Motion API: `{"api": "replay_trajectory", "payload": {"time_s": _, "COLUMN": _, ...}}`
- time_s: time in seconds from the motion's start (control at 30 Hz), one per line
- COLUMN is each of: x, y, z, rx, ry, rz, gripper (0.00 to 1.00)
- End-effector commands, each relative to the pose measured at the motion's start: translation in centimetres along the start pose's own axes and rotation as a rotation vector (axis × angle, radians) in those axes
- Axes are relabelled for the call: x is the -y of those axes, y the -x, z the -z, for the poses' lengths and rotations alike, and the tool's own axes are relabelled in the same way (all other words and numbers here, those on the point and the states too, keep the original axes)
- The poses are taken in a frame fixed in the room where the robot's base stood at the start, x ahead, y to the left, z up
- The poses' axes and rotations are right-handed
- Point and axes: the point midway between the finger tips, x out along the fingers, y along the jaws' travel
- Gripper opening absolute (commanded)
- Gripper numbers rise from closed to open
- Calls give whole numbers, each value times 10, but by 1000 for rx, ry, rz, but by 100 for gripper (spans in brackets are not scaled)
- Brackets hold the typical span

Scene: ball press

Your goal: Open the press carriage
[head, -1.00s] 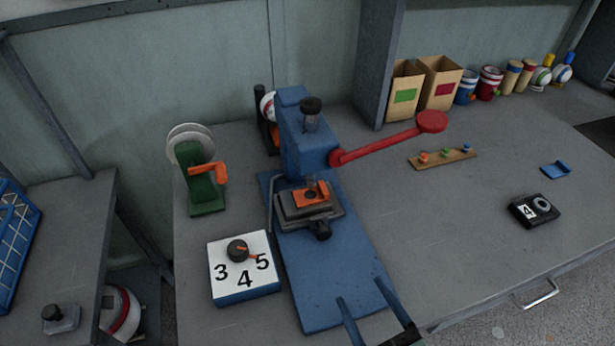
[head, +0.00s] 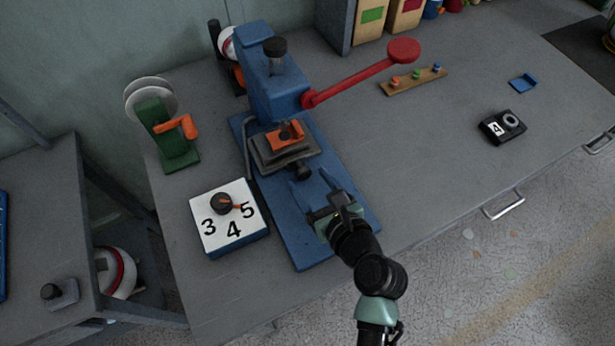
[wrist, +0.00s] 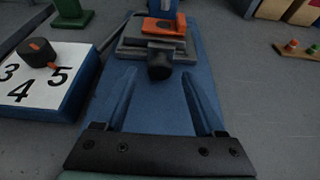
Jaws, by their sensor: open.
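The blue press (head: 275,85) stands on the grey bench with a long red lever on its right. Its carriage (head: 264,157) is a dark grey block under the press head, with an orange piece (head: 290,131) on top and a black knob (head: 304,172) at its front. My gripper (head: 310,176) is over the blue base plate (head: 315,247), in front of the knob, its fingers spread and empty. In the wrist view the knob (wrist: 160,66) appears between the tips of my gripper (wrist: 160,76); I cannot tell whether they are level with it.
A white-topped dial box (head: 228,222) numbered 3, 4, 5 is left of the base plate. A green stand with an orange handle (head: 178,127) is behind it. The red lever (head: 355,82) reaches right. The bench right of the press is mostly clear.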

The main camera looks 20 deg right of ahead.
Motion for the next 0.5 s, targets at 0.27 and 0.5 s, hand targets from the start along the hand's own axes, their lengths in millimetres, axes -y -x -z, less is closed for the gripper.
{"api": "replay_trajectory", "payload": {"time_s": 0.27, "x": 0, "y": -18, "z": 0, "rx": 0, "ry": 1, "rz": 0, "gripper": 71}}
{"api": "replay_trajectory", "payload": {"time_s": 0.5, "x": 0, "y": -18, "z": 0, "rx": 0, "ry": 1, "rz": 0, "gripper": 67}}
